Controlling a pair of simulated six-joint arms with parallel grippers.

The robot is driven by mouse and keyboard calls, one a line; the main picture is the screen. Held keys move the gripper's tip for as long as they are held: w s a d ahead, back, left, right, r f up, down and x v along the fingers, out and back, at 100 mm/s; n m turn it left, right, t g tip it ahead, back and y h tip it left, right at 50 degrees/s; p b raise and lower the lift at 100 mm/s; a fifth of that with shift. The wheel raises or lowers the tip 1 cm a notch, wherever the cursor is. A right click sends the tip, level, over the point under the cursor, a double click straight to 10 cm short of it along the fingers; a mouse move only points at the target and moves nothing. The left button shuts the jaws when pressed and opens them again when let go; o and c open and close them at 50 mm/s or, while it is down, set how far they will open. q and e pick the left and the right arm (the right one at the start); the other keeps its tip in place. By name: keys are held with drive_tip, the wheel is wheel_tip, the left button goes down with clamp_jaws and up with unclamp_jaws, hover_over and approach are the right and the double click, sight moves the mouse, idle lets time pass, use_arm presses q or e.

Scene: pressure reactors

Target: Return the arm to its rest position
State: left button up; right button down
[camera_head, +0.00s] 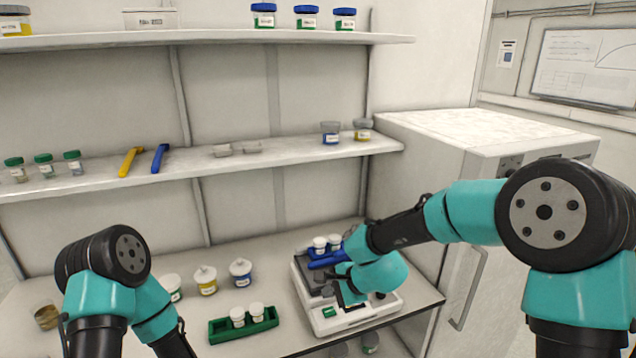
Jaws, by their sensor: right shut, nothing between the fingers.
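My right arm (470,212) reaches in from the right. Its gripper (342,290) is low over a white bench device (385,307), shut with nothing held. The wrist hides part of the device, and I cannot tell whether the fingers touch it. My left arm (100,290) is bent at the lower left. Its forearm runs out of the bottom edge, so the left gripper is out of the picture.
A blue rack (327,260) with white-capped vials sits at the device's back, close to my right gripper. A green rack (243,330) and several jars, including a blue one (241,272), stand left of it. The middle shelf (290,154) is above; a white cabinet (480,135) stands right.

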sight(335, 315)
drive_tip(key=s+d+f+n+g+h, duration=0.1)
drive_tip(key=s+d+f+n, duration=0.2)
drive_tip(key=s+d+f, duration=0.3)
drive_tip(key=s+d+f+n+g+h, duration=0.1)
drive_tip(key=s+d+f+n, duration=0.3)
drive_tip(key=s+f, duration=0.5)
drive_tip(key=s+d+f+n+g+h, duration=0.1)
drive_tip(key=s+d+f+n, duration=0.3)
drive_tip(key=f, duration=1.1)
drive_tip(key=s+d, duration=0.3)
drive_tip(key=d, duration=0.1)
drive_tip(key=shift+s+d+h, duration=0.35)
drive_tip(key=shift+d+h, duration=0.05)
drive_tip(key=shift+f, duration=0.1)
idle(2.3)
